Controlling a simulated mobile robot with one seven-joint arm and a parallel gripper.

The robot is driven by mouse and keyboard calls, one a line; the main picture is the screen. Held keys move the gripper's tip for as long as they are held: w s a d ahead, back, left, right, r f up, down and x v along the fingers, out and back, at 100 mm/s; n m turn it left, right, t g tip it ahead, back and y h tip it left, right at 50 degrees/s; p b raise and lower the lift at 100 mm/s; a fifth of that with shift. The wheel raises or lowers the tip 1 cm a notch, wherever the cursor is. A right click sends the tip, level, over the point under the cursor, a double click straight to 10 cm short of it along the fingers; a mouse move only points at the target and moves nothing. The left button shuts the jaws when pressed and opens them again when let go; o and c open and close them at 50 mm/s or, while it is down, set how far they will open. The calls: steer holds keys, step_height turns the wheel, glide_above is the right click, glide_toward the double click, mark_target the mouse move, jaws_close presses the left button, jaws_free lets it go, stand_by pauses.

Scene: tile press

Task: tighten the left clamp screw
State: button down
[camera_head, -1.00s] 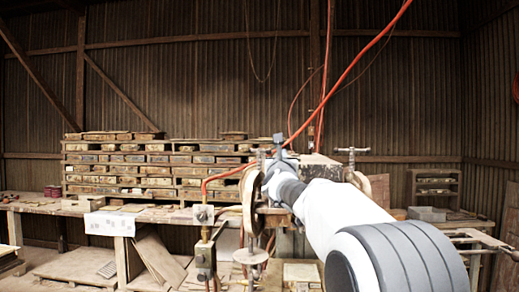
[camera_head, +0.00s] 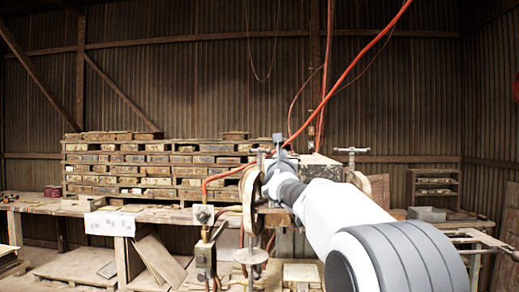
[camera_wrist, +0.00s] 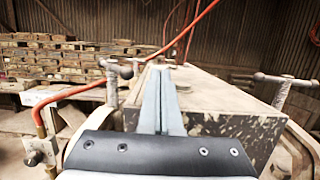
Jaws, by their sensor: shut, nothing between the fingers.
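The left clamp screw (camera_wrist: 113,82) is a grey upright screw with a T-handle across its top. In the wrist view it stands just left of my gripper (camera_wrist: 159,70). It also shows in the head view (camera_head: 261,157), partly behind the round clamp frame. My gripper is shut and empty, its fingers together and pointing forward. In the head view my gripper (camera_head: 279,140) is close to the screw's right side. In the wrist view a small gap seems to show between handle and fingers; contact cannot be told for sure.
The right clamp screw (camera_wrist: 283,88) has a similar T-handle on the far side of the worn press block (camera_wrist: 215,105). A red hose (camera_wrist: 75,92) runs to a fitting at the left. Stacked tile boxes (camera_head: 150,170) stand behind on a bench.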

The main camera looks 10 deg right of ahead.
steer(key=shift+a, duration=0.1)
steer(key=shift+w+a+r+p, duration=0.15)
steer(key=shift+a+p, duration=0.3)
steer(key=shift+a, duration=0.55)
steer(key=shift+a+r+p, duration=0.1)
steer(key=shift+a+p, duration=0.3)
steer(key=shift+a, duration=0.6)
steer(key=shift+w+a+f, duration=0.25)
steer(key=shift+w+a, duration=0.05)
steer(key=shift+a, duration=0.25)
steer(key=b, duration=0.5)
glide_toward(264, 152)
steer(key=shift+w+d+r, duration=0.8)
steer(key=shift+w+d, duration=0.15)
steer(key=shift+d, duration=0.25)
steer(key=shift+s+a+r+b, duration=0.15)
steer(key=shift+s+b, duration=0.2)
steer(key=shift+s, duration=0.45)
steer(key=shift+s+a+f+b, duration=0.1)
steer(key=shift+s+a+b, duration=0.2)
steer(key=shift+s, duration=0.5)
steer(key=shift+s+a+r+b, duration=0.1)
steer(key=shift+s+b, duration=0.3)
steer(key=shift+s, duration=0.4)
steer(key=shift+d, duration=0.1)
